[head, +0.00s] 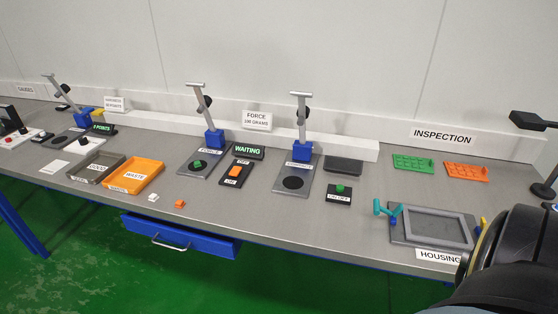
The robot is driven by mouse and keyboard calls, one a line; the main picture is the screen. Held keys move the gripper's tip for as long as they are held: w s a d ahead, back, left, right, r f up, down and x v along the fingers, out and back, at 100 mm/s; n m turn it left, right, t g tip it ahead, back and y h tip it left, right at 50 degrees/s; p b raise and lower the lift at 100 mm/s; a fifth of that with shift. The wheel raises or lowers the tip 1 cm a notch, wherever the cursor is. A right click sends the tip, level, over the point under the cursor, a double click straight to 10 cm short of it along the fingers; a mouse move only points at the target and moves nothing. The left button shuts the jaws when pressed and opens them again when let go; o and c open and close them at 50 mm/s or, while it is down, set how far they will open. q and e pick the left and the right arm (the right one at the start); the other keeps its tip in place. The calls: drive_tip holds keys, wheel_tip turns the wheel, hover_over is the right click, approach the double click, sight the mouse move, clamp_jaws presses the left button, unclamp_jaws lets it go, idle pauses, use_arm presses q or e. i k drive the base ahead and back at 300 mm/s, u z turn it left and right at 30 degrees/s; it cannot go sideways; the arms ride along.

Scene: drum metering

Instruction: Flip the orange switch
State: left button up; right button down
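The orange switch (234,171) sits on a small black base plate near the middle of the bench. One label lies at its far end and one that seems to read "ON" at its near end. Which way the switch is tipped is too small to tell. A dark display (248,151) with green "WAITING" text stands just behind it. Neither of my grippers shows; only a dark rounded part, likely my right arm, fills the lower right corner, far from the switch.
A press stand with a blue block (214,138) is left of the switch, another with a blue block (302,151) right. An orange waste tray (151,163) lies further left; a grey housing frame (404,239) lies right. A blue drawer (182,239) sticks out below. The bench front is mostly clear.

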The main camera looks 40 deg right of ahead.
sight(235, 172)
drive_tip(key=z, duration=0.75)
